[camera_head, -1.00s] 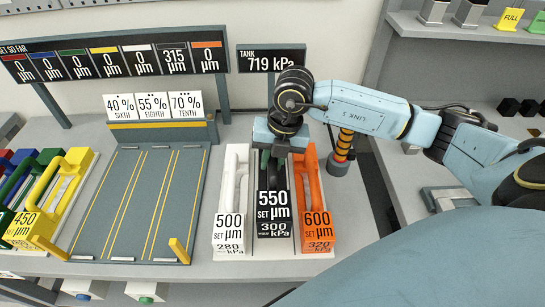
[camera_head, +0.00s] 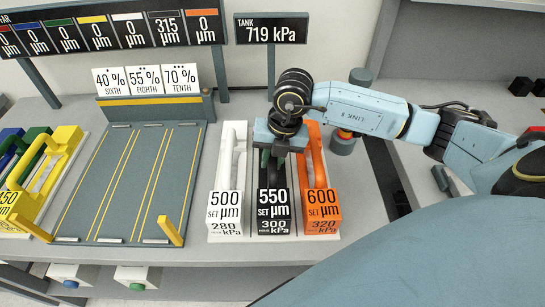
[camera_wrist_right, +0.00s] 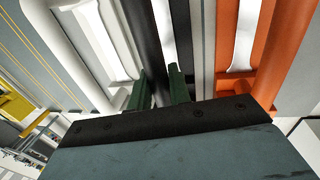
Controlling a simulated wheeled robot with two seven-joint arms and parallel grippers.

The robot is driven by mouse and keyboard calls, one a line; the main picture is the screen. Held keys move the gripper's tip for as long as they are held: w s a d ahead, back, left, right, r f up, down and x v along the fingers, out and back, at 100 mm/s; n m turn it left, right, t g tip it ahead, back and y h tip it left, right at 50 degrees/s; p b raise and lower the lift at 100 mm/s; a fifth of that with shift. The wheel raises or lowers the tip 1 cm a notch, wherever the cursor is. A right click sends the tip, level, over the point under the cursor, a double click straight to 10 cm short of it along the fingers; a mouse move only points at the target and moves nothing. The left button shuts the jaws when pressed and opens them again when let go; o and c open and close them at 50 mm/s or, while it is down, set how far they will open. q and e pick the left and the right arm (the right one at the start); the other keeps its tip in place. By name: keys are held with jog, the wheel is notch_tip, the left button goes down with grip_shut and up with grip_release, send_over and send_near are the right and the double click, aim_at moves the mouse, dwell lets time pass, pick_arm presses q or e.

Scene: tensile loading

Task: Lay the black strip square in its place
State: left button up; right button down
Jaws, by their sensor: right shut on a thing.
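The black strip (camera_head: 273,211), marked 550 µm and 300 kPa, stands in a rack between the white strip (camera_head: 225,208) and the orange strip (camera_head: 320,208). My right gripper (camera_head: 276,160) is over the black strip's handle, coming down from above. In the right wrist view its green fingers (camera_wrist_right: 162,88) are on both sides of the black bar (camera_wrist_right: 143,45), shut on it. The grey bed (camera_head: 135,185) with yellow lines lies to the left and is empty. My left gripper is in neither view.
Cards for 40, 55 and 70 % (camera_head: 148,80) stand behind the bed. A tank sign (camera_head: 271,29) reads 719 kPa. Yellow, green and blue strips (camera_head: 45,165) stand at far left. A yellow post (camera_head: 170,231) rises at the bed's front right corner.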

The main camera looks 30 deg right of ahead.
jog(key=shift+f, duration=0.1)
jog(key=shift+f, duration=0.15)
jog(key=c, duration=1.2)
grip_release()
jog(key=v, duration=1.3)
